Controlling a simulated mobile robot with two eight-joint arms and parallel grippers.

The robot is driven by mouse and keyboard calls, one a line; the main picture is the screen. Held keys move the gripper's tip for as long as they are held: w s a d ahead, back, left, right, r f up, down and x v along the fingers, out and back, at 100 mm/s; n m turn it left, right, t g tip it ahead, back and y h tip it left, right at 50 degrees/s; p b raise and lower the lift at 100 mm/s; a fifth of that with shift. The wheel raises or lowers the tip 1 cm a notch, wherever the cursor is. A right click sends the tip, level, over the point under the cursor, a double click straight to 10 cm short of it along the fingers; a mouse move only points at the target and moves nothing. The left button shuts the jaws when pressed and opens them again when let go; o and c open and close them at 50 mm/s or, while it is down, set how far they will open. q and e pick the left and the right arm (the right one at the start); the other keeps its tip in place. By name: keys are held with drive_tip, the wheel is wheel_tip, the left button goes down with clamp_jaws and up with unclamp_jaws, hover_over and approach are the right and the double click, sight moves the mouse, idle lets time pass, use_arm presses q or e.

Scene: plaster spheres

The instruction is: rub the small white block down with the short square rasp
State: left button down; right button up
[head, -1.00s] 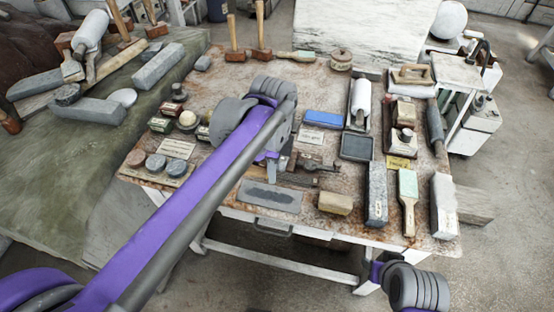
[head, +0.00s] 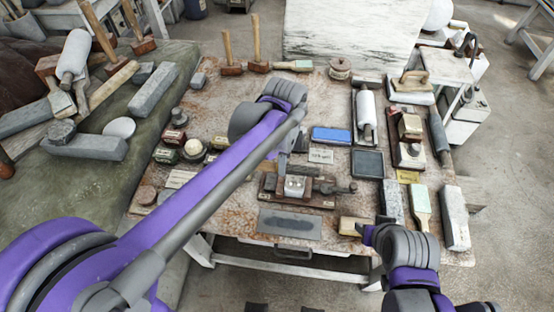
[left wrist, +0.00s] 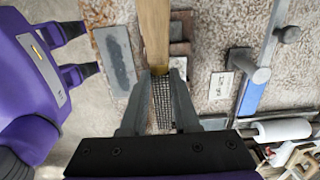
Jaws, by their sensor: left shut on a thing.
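The small white block (head: 295,186) sits in a dark clamp on a brown wooden board (head: 322,201) near the front of the table. My left gripper (left wrist: 160,72) is shut on the short square rasp (left wrist: 162,105), whose toothed metal shows between the fingers. Its wooden handle (left wrist: 153,35) points up in the left wrist view. In the head view my left gripper (head: 282,160) is just behind the white block, and the rasp is hard to make out. My right gripper (left wrist: 88,51) is open and empty in the left wrist view, beside the table's front edge.
A grey plate (head: 290,224) lies in front of the clamp board. A tan block (head: 352,226) is close to my right gripper. A blue block (head: 332,135), a dark tray (head: 368,163), and a green-handled brush (head: 421,207) crowd the right.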

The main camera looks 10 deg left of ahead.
use_arm(q)
drive_tip(key=shift+w, duration=0.2)
drive_tip(key=shift+s+d+f+b, duration=0.1)
drive_tip(key=shift+f+b, duration=0.1)
drive_tip(key=shift+f, duration=0.2)
drive_tip(key=shift+s+f+b, duration=0.1)
drive_tip(key=shift+f+b, duration=0.05)
drive_tip(key=shift+f, duration=0.2)
drive_tip(key=shift+f+b, duration=1.4)
drive_tip(key=shift+f, duration=1.3)
use_arm(e)
drive_tip(key=shift+s+f, duration=0.35)
drive_tip(key=shift+f, duration=0.45)
drive_tip(key=shift+s+f, duration=0.3)
drive_tip(key=shift+f, duration=0.5)
drive_tip(key=shift+s+f, duration=0.35)
drive_tip(key=shift+f, duration=0.45)
use_arm(q)
drive_tip(key=shift+w+f, duration=0.1)
drive_tip(key=shift+f, duration=0.2)
use_arm(e)
drive_tip(key=shift+f, duration=0.25)
use_arm(q)
drive_tip(key=shift+d+r, duration=0.1)
use_arm(e)
drive_tip(key=shift+a, duration=0.1)
